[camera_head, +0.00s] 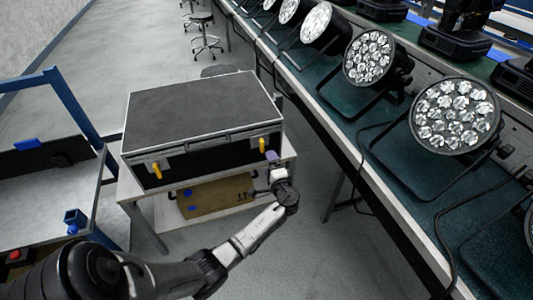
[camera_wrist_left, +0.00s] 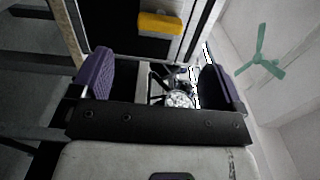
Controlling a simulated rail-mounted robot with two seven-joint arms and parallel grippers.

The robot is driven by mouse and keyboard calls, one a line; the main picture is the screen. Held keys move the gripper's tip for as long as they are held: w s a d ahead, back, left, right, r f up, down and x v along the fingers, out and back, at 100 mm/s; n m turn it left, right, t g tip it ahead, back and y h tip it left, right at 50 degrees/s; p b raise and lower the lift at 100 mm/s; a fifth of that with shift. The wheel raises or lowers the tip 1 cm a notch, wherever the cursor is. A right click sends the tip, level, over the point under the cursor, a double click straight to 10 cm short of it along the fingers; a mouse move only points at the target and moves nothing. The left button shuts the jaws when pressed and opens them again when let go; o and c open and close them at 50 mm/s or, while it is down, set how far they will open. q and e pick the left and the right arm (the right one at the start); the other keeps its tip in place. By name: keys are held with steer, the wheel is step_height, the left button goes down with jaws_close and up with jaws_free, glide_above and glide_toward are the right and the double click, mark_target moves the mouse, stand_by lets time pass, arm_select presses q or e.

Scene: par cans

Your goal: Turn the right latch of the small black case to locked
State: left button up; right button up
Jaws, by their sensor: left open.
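The small black case (camera_head: 200,108) stands closed on a white table, with two yellow latches on its front. My left gripper (camera_head: 272,158) is just in front of the case's front right end, close below the right latch. In the left wrist view my left gripper (camera_wrist_left: 157,80) has its purple fingers wide apart with nothing between them. A yellow latch (camera_wrist_left: 160,24) shows beyond the fingertips, apart from them. My right gripper is not seen.
The white table (camera_head: 142,194) has a brown board (camera_head: 215,194) on its lower level. A long bench (camera_head: 400,205) with several par cans (camera_head: 455,117) runs along the right. A blue-framed cart (camera_head: 65,195) stands at the left. Floor is open between table and bench.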

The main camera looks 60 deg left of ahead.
arm_select(q)
steer(key=shift+v, duration=1.7)
steer(key=s+d+r+n+t+h+p, duration=0.2)
steer(key=d+r+h, duration=0.2)
steer(key=d+h, duration=0.4)
steer(key=s+d+r+n+t+h+p, duration=0.1)
steer(key=s+d+r+h+p, duration=0.25)
steer(key=d, duration=0.75)
steer(key=s+d+r+m+h+p, duration=0.25)
steer(key=s+d+h, duration=0.45)
steer(key=s, duration=0.5)
steer(key=s+d+f+g+p, duration=0.2)
steer(key=s+f+g+p, duration=0.15)
steer(key=s, duration=0.85)
step_height(320, 180, up, 38)
steer(key=p, duration=3.7)
steer(key=shift+w+y+p, duration=0.15)
steer(key=shift+y+p, duration=0.2)
steer(key=shift+y, duration=0.1)
steer(key=shift+f+n, duration=0.1)
steer(key=shift+n, duration=0.15)
